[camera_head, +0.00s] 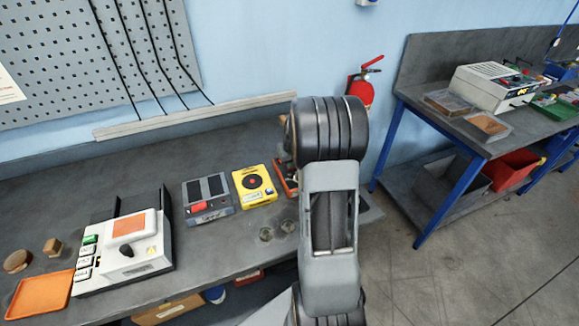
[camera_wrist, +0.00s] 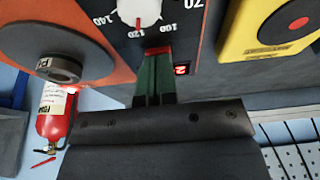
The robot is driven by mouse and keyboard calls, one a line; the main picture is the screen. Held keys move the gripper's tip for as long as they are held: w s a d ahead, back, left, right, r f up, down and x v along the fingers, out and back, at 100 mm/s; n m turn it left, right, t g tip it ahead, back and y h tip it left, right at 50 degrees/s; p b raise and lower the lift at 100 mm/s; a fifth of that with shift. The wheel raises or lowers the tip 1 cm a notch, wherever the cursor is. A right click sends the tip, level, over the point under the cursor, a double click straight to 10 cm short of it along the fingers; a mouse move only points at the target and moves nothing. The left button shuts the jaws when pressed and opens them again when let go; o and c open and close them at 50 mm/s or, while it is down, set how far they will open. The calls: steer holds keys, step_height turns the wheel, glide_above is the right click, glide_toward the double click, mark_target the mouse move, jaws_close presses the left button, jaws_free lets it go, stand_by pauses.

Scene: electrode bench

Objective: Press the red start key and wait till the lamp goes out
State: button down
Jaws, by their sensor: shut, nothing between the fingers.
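An orange device (camera_wrist: 100,15) with a black front panel fills the top of the wrist view. The panel carries a white dial knob (camera_wrist: 140,10) with numbers around it. A small window (camera_wrist: 182,69) beside my fingers glows red with a pale mark like a digit. A red strip (camera_wrist: 157,50), likely the red key, shows right at my fingertips; whether they touch or press it I cannot tell. My gripper (camera_wrist: 156,66) is shut and empty. In the head view my arm hides the gripper and most of the orange device (camera_head: 283,180).
A yellow device (camera_head: 254,186) stands just left of the orange one, then a grey device (camera_head: 207,197) with a red part. A white keyed machine (camera_head: 125,260) and an orange tray (camera_head: 40,295) are further left. A fire extinguisher (camera_head: 362,86) hangs on the wall.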

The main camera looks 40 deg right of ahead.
steer(key=shift+r, duration=0.15)
steer(key=shift+r+p, duration=1.95)
steer(key=shift+r, duration=0.95)
steer(key=shift+a, duration=0.1)
